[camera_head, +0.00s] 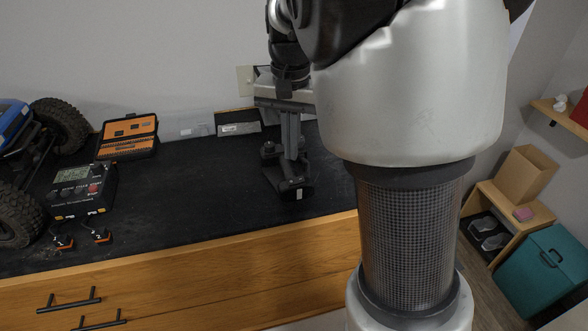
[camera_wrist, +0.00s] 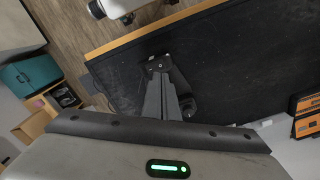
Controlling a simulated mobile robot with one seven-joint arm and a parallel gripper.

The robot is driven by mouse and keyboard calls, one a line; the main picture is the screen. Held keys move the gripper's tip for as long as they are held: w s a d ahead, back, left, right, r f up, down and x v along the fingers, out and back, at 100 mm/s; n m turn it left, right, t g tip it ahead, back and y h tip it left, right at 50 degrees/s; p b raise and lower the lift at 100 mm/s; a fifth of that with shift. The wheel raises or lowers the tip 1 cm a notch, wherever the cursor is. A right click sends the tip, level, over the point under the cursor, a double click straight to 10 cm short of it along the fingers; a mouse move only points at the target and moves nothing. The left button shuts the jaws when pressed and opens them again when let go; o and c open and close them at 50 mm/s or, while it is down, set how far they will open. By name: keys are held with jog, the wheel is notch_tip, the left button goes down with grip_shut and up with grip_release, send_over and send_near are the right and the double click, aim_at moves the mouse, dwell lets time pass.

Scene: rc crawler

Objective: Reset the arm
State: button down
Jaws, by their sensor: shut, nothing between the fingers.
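My gripper (camera_head: 288,178) hangs down over the black mat on the bench, near its front edge, with its fingers closed and nothing seen between them. In the wrist view my gripper (camera_wrist: 162,70) points toward the black mat (camera_wrist: 235,60), and no object is held. I cannot tell whether the fingertips touch the mat. My arm comes down from the upper middle of the head view and hides part of the bench's right side.
The bench (camera_head: 190,250) has wooden drawers. On its left are a crawler with large black tires (camera_head: 62,125), a charger box (camera_head: 82,190) and an open orange tool case (camera_head: 128,136). A teal bin (camera_head: 545,270) and a cardboard box (camera_head: 525,172) stand right. The middle mat is clear.

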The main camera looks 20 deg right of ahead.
dwell(0.3)
jog(key=s+r+n+t, duration=0.2)
jog(key=s+r+n, duration=0.1)
jog(key=s, duration=0.6)
jog(key=s+r+n+t, duration=0.3)
jog(key=s, duration=0.6)
jog(key=shift+s+t, duration=0.2)
jog(key=shift+t, duration=0.1)
jog(key=shift+r, duration=0.15)
